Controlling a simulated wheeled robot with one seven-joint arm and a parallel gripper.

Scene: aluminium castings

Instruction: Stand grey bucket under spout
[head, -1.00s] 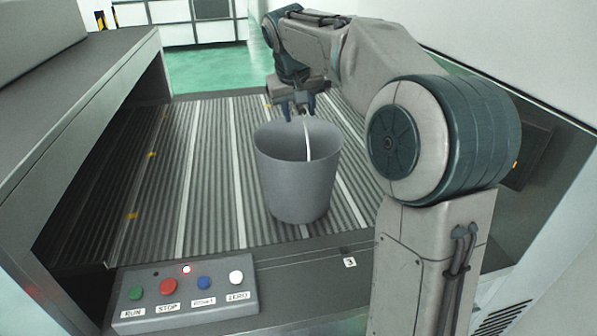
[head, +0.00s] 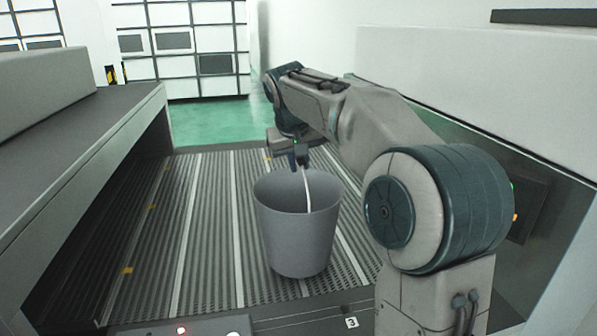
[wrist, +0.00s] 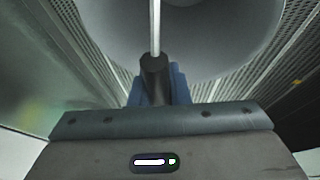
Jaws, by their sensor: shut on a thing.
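The grey bucket (head: 295,235) is upright over the ribbed deck in the head view. I cannot tell whether its base touches the deck. Its thin white handle (head: 308,190) rises from the rim to my gripper (head: 301,155). In the wrist view my gripper (wrist: 157,85) is shut on the handle's dark grip, with blue fingers beside it. The bucket's rounded grey body (wrist: 205,45) fills the top of that view. The bucket's inside looks empty where I can see it. No spout can be made out in either view.
The ribbed deck (head: 205,215) is open left of the bucket, between a grey housing (head: 85,150) at left and a wall panel (head: 500,100) at right. A button panel (head: 185,328) shows at the bottom edge. Green floor (head: 212,122) lies beyond.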

